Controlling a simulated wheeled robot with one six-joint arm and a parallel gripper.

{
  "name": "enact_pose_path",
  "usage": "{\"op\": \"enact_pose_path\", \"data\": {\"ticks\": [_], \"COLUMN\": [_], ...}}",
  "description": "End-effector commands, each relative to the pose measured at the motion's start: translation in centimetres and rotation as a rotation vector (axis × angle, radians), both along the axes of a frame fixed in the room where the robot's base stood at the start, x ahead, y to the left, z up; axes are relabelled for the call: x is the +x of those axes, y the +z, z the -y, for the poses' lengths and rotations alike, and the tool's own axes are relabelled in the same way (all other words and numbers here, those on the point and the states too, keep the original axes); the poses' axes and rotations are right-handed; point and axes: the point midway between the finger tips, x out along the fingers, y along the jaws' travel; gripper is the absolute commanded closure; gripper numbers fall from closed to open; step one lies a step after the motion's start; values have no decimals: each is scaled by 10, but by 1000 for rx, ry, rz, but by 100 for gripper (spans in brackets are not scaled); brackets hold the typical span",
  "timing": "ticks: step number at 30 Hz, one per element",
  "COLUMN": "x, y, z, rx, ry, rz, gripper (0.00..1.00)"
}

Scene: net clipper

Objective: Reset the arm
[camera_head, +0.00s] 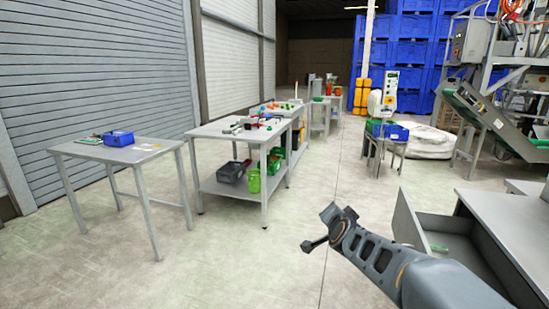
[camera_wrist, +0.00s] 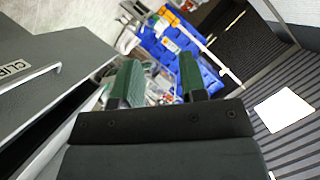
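My arm (camera_head: 375,250) reaches up and left from the lower right of the head view, over the open floor. Its far end is raised and dark. The gripper's fingers cannot be made out clearly there. In the wrist view, my gripper (camera_wrist: 157,82) shows two green-padded fingers standing well apart. Nothing is held between them; only the distant background shows through the gap.
A grey drawer (camera_head: 405,222) stands open beside my arm, with a small green item (camera_head: 438,248) inside. A labelled grey front (camera_wrist: 40,65) fills the wrist view's left. Workbenches (camera_head: 225,130) stand left of the clear floor (camera_head: 230,260); blue crates (camera_head: 415,55) are stacked behind.

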Motion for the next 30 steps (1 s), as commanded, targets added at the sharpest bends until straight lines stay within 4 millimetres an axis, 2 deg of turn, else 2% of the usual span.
{"op": "enact_pose_path", "data": {"ticks": [1, 5, 9, 12, 15, 18, 21, 30], "x": [-27, -97, -167, -205, -232, -247, -253, -253], "y": [32, 40, 41, 42, 42, 41, 40, 39], "z": [-12, -28, -26, -20, -14, -8, -6, -6], "rx": [-62, -226, -379, -456, -506, -532, -544, -544], "ry": [104, 333, 507, 584, 632, 657, 667, 668], "rz": [-89, -345, -584, -715, -810, -864, -887, -889], "gripper": [61, 61, 61, 61, 61, 61, 61, 61]}}
